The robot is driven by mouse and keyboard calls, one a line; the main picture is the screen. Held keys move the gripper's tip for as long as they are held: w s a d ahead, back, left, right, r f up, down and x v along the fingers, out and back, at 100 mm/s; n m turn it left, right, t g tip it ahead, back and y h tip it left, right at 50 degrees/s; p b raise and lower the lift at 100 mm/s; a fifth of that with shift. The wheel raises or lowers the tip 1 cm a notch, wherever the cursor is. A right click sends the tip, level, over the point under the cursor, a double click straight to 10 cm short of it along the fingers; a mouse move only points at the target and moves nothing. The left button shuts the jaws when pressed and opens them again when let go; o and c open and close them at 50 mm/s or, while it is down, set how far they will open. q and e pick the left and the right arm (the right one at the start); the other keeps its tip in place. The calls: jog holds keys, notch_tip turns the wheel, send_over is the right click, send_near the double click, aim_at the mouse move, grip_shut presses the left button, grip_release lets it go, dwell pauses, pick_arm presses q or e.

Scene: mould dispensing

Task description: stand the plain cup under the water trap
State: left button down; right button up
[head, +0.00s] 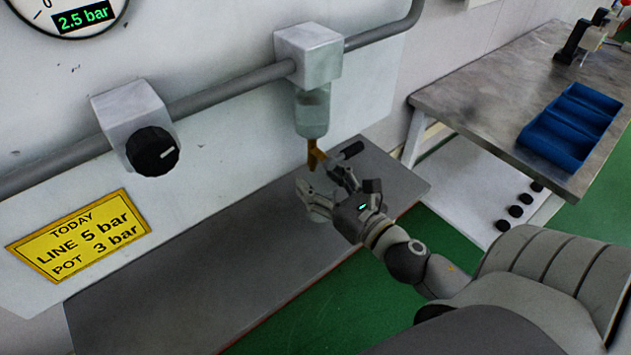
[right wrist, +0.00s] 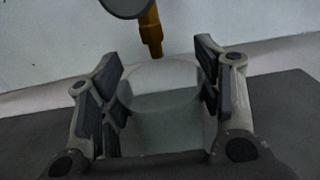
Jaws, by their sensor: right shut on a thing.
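The water trap (head: 312,112) is a clear bowl under a grey block on the pipe. Its brass drain (head: 313,155) points down and also shows in the right wrist view (right wrist: 150,35). My right gripper (head: 322,192) is at the trap, low over the grey shelf. It is shut on the plain cup (right wrist: 165,118), a pale, see-through cup between both fingers. The cup looks upright, with the drain's tip close to its far rim. In the head view the fingers and its clearness make it hard to make out. I cannot tell whether its base touches the shelf. My left gripper is not in view.
The grey shelf (head: 190,275) is bare to the left. On the wall are a black knob (head: 152,151), a yellow sign (head: 80,235) and a gauge (head: 75,12). A metal bench (head: 470,95) with a blue tray (head: 570,125) stands at the right.

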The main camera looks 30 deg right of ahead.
aim_at(316, 189)
jog(key=shift+w, duration=0.8)
jog(key=shift+w+f, duration=0.1)
jog(key=shift+a+f+b, duration=0.1)
jog(key=shift+f+b, duration=0.3)
jog(key=shift+f, duration=1.25)
jog(key=shift+f, duration=0.15)
jog(key=o, duration=0.9)
jog(key=shift+o, duration=0.2)
